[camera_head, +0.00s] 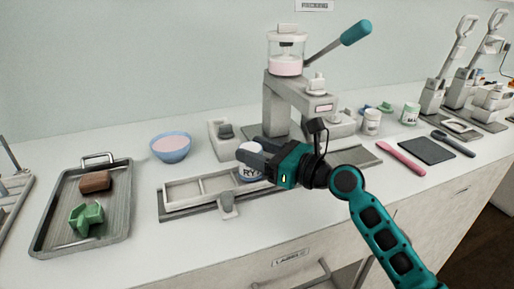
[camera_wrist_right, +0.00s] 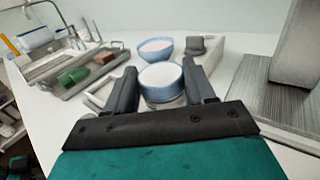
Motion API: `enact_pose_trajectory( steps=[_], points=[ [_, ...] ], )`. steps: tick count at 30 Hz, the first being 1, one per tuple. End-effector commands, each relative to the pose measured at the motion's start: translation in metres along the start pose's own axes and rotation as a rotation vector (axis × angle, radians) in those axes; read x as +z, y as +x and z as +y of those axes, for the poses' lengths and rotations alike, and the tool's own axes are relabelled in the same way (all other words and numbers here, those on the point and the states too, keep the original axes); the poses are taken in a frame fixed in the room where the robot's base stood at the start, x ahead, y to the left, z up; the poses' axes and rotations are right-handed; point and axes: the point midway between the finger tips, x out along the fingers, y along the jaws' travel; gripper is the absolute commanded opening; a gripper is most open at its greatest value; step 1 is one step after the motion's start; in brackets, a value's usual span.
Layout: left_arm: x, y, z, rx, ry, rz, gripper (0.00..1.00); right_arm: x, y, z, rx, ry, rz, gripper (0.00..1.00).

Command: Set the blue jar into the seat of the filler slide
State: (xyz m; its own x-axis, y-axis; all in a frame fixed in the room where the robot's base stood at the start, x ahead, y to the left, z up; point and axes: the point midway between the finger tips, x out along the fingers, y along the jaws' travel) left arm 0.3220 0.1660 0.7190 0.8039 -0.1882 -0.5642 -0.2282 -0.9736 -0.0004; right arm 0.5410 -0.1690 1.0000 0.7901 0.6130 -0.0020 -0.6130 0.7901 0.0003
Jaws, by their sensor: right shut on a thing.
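The blue jar (camera_wrist_right: 161,84), with a pale round top, is between the two fingers of my right gripper (camera_wrist_right: 160,70) in the right wrist view. In the head view the jar (camera_head: 249,174) shows a white label with dark letters, partly hidden by the gripper (camera_head: 252,155). The right gripper is shut on it. The jar is upright at the filler slide (camera_head: 182,211), a long grey rail with a pale frame and a small front knob (camera_head: 228,205). I cannot tell whether the jar touches the seat, which is hidden behind the jar and gripper. My left gripper is not in view.
The filler press (camera_head: 280,110) with a teal-handled lever (camera_head: 355,33) stands behind the slide. A blue bowl (camera_head: 171,156) of pink cream is behind left. A metal tray (camera_head: 50,230) with brown and green pieces is at left. White jars (camera_head: 371,121) and a pink spatula (camera_head: 400,158) are right.

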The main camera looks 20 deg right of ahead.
Motion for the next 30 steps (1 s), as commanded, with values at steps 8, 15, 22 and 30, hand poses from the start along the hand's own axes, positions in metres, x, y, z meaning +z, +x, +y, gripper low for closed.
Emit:
enact_pose_trajectory(
  steps=[8, 15, 22, 30],
  points=[
    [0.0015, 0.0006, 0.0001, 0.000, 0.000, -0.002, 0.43, -0.0034, -0.0001, 0.0000, 0.000, 0.002, -0.001, 0.26],
    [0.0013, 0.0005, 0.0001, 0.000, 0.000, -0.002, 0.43, -0.0033, -0.0001, 0.0000, 0.000, 0.001, -0.001, 0.26],
    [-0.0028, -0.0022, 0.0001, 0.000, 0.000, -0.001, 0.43, -0.0034, -0.0001, 0.0000, 0.000, 0.001, -0.001, 0.26],
    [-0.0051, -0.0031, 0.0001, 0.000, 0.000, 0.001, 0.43, -0.0056, -0.0001, -0.0002, -0.001, 0.000, -0.001, 0.26]
  ],
)
